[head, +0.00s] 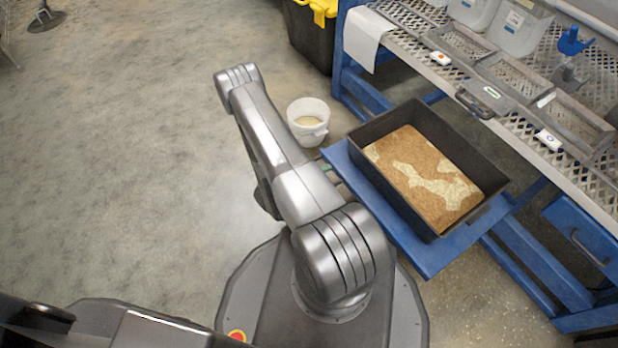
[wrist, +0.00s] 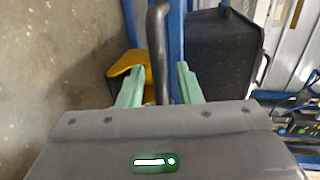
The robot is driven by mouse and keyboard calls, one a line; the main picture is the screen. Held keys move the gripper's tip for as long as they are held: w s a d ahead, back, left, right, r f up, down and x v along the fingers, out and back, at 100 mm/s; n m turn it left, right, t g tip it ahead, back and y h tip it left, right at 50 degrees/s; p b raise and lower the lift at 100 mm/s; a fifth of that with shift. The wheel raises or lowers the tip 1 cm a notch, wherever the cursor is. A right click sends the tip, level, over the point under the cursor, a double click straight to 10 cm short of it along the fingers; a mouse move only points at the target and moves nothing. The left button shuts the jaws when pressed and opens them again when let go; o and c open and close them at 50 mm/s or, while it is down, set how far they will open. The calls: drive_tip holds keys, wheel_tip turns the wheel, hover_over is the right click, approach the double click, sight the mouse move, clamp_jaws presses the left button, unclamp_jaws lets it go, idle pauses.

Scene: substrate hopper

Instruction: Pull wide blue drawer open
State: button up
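The wide blue drawer (head: 422,262) stands out from under the bench, toward me. Inside its blue edge is a black box (head: 470,152) holding brown and pale substrate. In the head view my arm covers most of my gripper; only a bit of mint green shows by the drawer's left front corner. In the wrist view my gripper (wrist: 160,70) has its two mint-green fingers apart. A dark bar (wrist: 157,45), seemingly the drawer's handle, runs between them. A gap shows on its right side; I cannot tell if the left finger touches it.
A white bucket (head: 309,120) stands on the floor behind my arm. A black bin (head: 312,40) with yellow on it is farther back. The mesh-topped bench (head: 512,118) holds jugs and trays. Another blue drawer (head: 583,238) with a handle is at right.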

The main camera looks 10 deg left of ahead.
drive_tip(key=p+v, duration=0.3)
drive_tip(key=v, duration=1)
drive_tip(key=shift+s+a, duration=0.2)
drive_tip(key=shift+w+d, duration=0.1)
drive_tip(key=shift+b+x, duration=1.6)
drive_tip(key=shift+x, duration=5.2)
drive_tip(key=shift+d+r, duration=0.1)
